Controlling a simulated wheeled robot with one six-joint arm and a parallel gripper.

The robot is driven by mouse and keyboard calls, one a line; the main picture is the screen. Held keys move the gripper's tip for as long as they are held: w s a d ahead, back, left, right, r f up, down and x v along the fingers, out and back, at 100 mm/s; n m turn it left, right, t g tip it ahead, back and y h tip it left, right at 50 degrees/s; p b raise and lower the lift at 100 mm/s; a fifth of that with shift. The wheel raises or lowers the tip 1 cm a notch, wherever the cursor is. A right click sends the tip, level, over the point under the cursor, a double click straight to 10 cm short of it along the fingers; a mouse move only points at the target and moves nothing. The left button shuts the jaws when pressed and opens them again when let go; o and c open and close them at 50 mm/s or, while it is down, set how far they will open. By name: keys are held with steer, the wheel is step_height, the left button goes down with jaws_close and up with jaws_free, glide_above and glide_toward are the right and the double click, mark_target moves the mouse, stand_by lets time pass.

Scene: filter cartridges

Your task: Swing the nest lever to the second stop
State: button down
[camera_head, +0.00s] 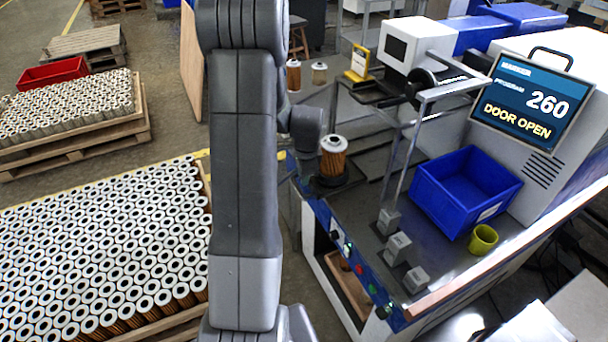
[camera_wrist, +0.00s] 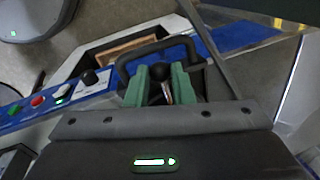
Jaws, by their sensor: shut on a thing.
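My gripper (camera_wrist: 162,78) shows in the wrist view as two green fingers, shut on the lever's black ball knob (camera_wrist: 161,71). A short bright piece of the lever's rod shows between the fingers below the knob. In the head view my own arm hides the gripper and the lever. An orange pleated filter cartridge (camera_head: 333,150) with a pale top stands upright on a round black nest (camera_head: 331,181) just right of my arm. The stops cannot be made out in either view.
A black loop handle (camera_wrist: 157,44) arches around the fingers. A black knob (camera_wrist: 89,77) and a red button (camera_wrist: 37,102) sit on the blue panel. A blue bin (camera_head: 466,190), a yellow cup (camera_head: 483,240) and a screen reading "DOOR OPEN" (camera_head: 533,100) are at right.

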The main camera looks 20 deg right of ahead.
stand_by(0.3)
steer(key=c, duration=1.3)
jaws_free()
steer(key=shift+o, duration=0.2)
step_height(320, 180, up, 14)
steer(key=s+b, duration=0.1)
steer(key=s, duration=0.1)
steer(key=shift+s+f, duration=0.2)
steer(key=shift+s, duration=0.15)
steer(key=shift+a, duration=0.1)
steer(key=shift+c, duration=0.4)
